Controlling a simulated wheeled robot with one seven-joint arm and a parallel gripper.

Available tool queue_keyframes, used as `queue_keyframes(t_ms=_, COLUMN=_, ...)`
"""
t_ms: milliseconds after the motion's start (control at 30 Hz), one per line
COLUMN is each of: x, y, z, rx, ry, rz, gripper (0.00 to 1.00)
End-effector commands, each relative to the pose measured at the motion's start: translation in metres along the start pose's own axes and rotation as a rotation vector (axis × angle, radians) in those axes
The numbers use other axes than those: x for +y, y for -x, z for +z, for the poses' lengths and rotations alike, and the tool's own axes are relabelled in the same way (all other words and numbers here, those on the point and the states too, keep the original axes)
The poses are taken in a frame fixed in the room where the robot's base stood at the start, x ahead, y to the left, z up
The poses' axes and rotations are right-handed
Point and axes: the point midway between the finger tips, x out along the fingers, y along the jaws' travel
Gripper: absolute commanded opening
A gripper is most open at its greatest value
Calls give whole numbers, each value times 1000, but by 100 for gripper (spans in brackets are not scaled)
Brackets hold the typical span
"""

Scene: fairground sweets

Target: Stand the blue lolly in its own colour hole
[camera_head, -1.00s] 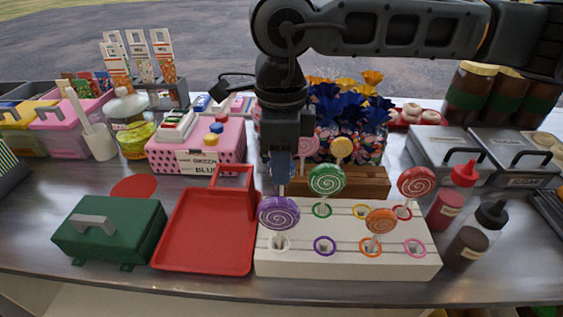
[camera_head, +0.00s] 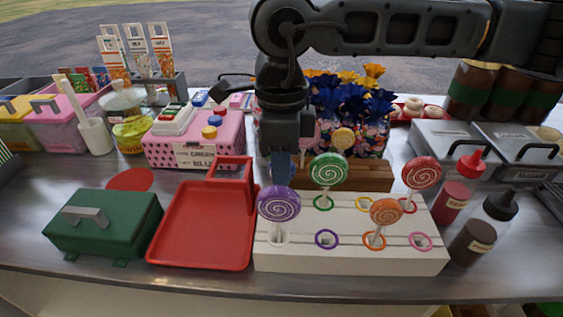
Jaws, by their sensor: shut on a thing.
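My gripper (camera_head: 284,160) points down over the back left of the white lolly stand (camera_head: 345,258), behind the purple lolly (camera_head: 279,204). It is shut on the blue lolly (camera_head: 283,170), whose dark blue head shows only in part between the fingers. Its stick is hidden behind the purple lolly, and so is the back left corner of the stand; no blue ring is visible. The purple lolly stands in the white-ringed front left hole. The green lolly (camera_head: 328,170), red lolly (camera_head: 422,172) and orange lolly (camera_head: 386,211) stand in the stand.
The purple ring (camera_head: 327,240) and pink ring (camera_head: 420,241) are empty. A wooden rack (camera_head: 367,178) behind holds a yellow lolly (camera_head: 343,139) and a pink one. A red tray (camera_head: 203,228) is left of the stand; sauce bottles (camera_head: 482,230) are right. A pink box (camera_head: 197,144) stands behind.

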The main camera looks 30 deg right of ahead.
Motion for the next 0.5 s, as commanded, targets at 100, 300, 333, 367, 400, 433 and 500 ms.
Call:
queue_keyframes(t_ms=100, x=0, y=-1, z=0, rx=0, ry=0, rz=0, gripper=0)
queue_keyframes(t_ms=300, x=0, y=-1, z=0, rx=0, ry=0, rz=0, gripper=26)
queue_keyframes(t_ms=333, x=0, y=-1, z=0, rx=0, ry=0, rz=0, gripper=29)
queue_keyframes(t_ms=367, x=0, y=-1, z=0, rx=0, ry=0, rz=0, gripper=32)
queue_keyframes(t_ms=400, x=0, y=-1, z=0, rx=0, ry=0, rz=0, gripper=36)
queue_keyframes(t_ms=433, x=0, y=-1, z=0, rx=0, ry=0, rz=0, gripper=39)
queue_keyframes(t_ms=500, x=0, y=-1, z=0, rx=0, ry=0, rz=0, gripper=45)
